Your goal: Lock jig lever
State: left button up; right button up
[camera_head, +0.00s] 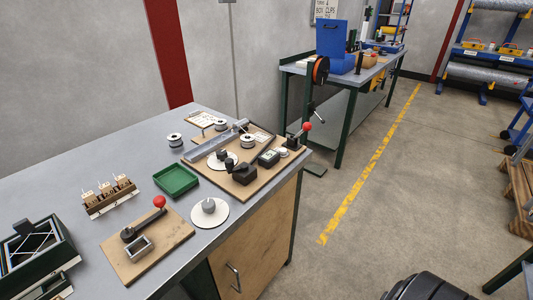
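A wooden board (165,250) lies at the front of the grey bench. It bears a dark lever with a red ball knob (159,202), and the knob stands up at the board's back edge. A small grey metal rectangular frame (139,247) sits on the same board, in front of the lever. A second red ball knob (307,126) stands on a dark lever at the right corner of a larger wooden board (246,191). I cannot tell which of the two is the jig lever, or whether either is locked.
A green tray (176,181), a white disc with a grey knob (209,214), a rack of small blocks (110,197) and a dark green box (36,250) stand around the front board. A second bench (350,80) stands behind. The floor right of the bench is open.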

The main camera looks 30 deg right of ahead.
aim_at(308, 125)
jog(key=z, duration=1.4)
